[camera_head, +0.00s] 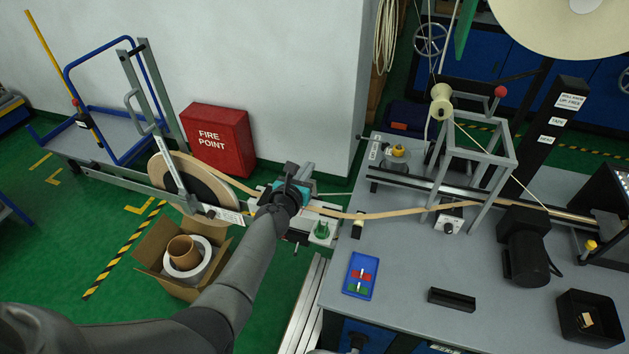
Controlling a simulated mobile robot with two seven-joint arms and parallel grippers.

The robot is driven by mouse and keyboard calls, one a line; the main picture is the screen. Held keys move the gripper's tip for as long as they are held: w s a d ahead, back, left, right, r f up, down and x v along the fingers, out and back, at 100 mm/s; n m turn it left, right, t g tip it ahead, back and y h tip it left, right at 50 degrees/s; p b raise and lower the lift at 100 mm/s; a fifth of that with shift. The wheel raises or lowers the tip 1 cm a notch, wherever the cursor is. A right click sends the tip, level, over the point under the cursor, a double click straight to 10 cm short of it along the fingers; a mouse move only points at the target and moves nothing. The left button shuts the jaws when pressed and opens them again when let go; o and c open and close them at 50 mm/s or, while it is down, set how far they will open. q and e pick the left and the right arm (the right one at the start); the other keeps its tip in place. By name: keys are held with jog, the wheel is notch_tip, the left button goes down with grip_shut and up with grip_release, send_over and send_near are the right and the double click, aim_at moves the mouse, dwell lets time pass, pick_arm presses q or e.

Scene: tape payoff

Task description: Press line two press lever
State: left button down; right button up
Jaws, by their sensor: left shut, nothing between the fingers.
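My left arm reaches up from the lower left, and its gripper (290,190) is at the small teal-and-grey press unit (307,171) at the table's left end. The gripper is shut with nothing held. My wrist hides most of the press unit, so I cannot tell whether the fingers touch a lever there. A tan tape (390,213) runs from the large reel (190,183) past this unit to the right. A lever with a red ball knob (500,92) stands on the grey frame at the right. No line label is readable. My right gripper is not in view.
The grey table (400,285) carries a blue tray with red and green buttons (360,275), a black block (452,299), a black motor (527,255) and a black bin (590,318). A cardboard box (180,265) stands on the green floor. A red fire box (217,137) stands by the wall.

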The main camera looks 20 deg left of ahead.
pick_arm(q)
jog(key=shift+w+a+r, duration=0.1)
jog(key=shift+w+a, duration=0.3)
jog(key=shift+w, duration=0.2)
jog(key=shift+w+a, duration=0.35)
jog(key=shift+w, duration=0.2)
jog(key=shift+w+d, duration=0.1)
jog(key=shift+d, duration=0.05)
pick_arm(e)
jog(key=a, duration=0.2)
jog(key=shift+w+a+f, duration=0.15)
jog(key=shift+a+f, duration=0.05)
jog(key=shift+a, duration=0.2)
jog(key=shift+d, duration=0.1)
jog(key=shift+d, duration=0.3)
